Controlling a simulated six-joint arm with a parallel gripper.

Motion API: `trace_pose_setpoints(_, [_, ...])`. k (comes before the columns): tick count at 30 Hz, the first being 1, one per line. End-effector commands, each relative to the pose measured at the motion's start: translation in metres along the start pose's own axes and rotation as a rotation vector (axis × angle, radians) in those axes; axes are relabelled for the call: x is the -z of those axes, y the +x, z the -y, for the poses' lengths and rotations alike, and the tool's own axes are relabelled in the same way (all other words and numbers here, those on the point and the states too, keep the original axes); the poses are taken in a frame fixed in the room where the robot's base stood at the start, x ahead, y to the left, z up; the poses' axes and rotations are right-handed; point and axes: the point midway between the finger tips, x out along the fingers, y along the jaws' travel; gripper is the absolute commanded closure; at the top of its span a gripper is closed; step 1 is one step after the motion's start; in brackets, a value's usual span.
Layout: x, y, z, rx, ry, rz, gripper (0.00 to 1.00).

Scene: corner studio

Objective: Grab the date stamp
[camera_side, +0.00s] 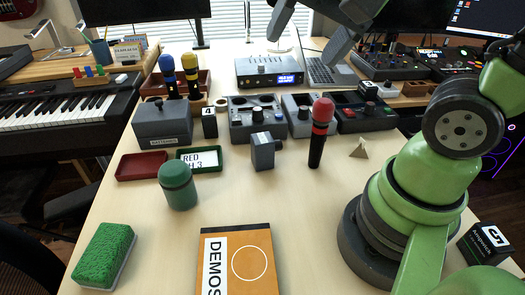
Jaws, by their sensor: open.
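A small blue-grey block (264,151) with a knob on its side stands upright near the middle of the table. It looks most like the date stamp, but I cannot read any marking on it. My gripper (301,48) is at the top of the picture, high over the back of the table. Its two fingers are spread apart with nothing between them. The gripper is well apart from the block. Nothing hides the block in this view.
A red-topped microphone (321,131) stands to the block's right. Grey control boxes (255,121) stand close behind it. A green tray (199,159) and green canister (177,186) are left. An orange DEMOS book (239,262) lies in front, with bare table between.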

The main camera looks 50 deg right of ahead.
Motion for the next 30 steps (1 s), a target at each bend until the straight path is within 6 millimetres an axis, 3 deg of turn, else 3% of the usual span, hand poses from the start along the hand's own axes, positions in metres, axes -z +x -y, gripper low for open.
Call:
trace_pose_setpoints(4, [0.029,0.044,0.008,-0.142,0.373,0.033,0.21])
trace_pose_setpoints(9, [0.055,0.102,0.005,-0.299,0.79,0.013,0.21])
trace_pose_setpoints(15, [0.068,0.164,-0.012,-0.445,1.167,-0.055,0.21])
trace_pose_setpoints(21, [0.07,0.192,-0.024,-0.504,1.326,-0.1,0.21])
trace_pose_setpoints(30, [0.061,0.228,-0.041,-0.509,1.339,-0.104,0.21])
